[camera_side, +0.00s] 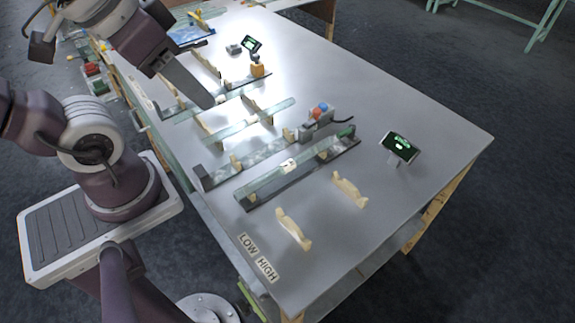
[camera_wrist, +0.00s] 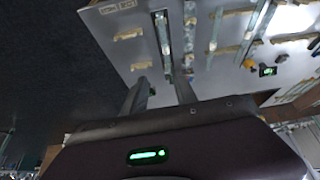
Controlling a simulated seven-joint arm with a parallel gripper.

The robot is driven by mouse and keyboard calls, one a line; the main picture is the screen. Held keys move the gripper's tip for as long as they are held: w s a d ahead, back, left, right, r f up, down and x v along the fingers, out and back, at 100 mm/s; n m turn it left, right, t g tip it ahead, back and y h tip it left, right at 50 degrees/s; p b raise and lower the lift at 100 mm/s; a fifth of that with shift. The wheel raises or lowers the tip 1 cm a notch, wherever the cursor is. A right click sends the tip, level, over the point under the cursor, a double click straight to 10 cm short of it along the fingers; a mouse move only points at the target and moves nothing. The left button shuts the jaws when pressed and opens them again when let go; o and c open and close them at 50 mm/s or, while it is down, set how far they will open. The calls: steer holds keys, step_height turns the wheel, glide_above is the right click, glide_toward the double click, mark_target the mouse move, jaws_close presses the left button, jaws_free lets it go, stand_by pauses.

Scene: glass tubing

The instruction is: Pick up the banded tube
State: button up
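A clear tube (camera_side: 262,177) lies along a dark rail near the table's front, with a pale band or label (camera_side: 289,166) near its middle. It appears in the wrist view as the long strip (camera_wrist: 163,35) above the gap between the fingers. Bands on the other tubes are too small to tell. Another clear glass tube (camera_side: 272,110) rests on wooden supports farther back. My gripper (camera_side: 212,103) is above the table's left side, near that farther tube in the side picture. In the wrist view my gripper (camera_wrist: 161,77) has its fingers apart with nothing between them.
Two empty wooden cradles (camera_side: 293,229) (camera_side: 349,189) stand in front, near the LOW and HIGH labels (camera_side: 258,257). A second rail (camera_side: 255,158) has red and blue knobs (camera_side: 320,111). A small display (camera_side: 399,147) stands right.

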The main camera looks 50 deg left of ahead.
steer(key=w+d+f+n+g+h, duration=0.1)
steer(key=w+f+n+g+h, duration=0.4)
steer(key=n, duration=0.5)
steer(key=n+h, duration=0.6)
steer(key=n, duration=1.2)
glide_above(287, 167)
steer(key=s+a, duration=0.2)
steer(key=a, duration=0.2)
step_height(287, 167, down, 12)
steer(key=a+f+n+t, duration=0.1)
steer(key=f+n, duration=0.2)
steer(key=a+f+n+t+h, duration=0.1)
steer(key=a+f+n+t, duration=0.1)
steer(key=f+n, duration=0.2)
steer(key=w+a+f+n+t, duration=0.1)
steer(key=f+n+t, duration=0.1)
steer(key=f+n, duration=0.1)
steer(key=shift+a+f+n+h, duration=0.25)
steer(key=shift+f+n+h, duration=0.05)
steer(key=shift+f, duration=0.1)
steer(key=x, duration=0.6)
steer(key=shift+w+f, duration=0.25)
steer(key=shift+w, duration=0.05)
steer(key=shift+w+d+f, duration=0.1)
steer(key=shift+d, duration=0.15)
jaws_close()
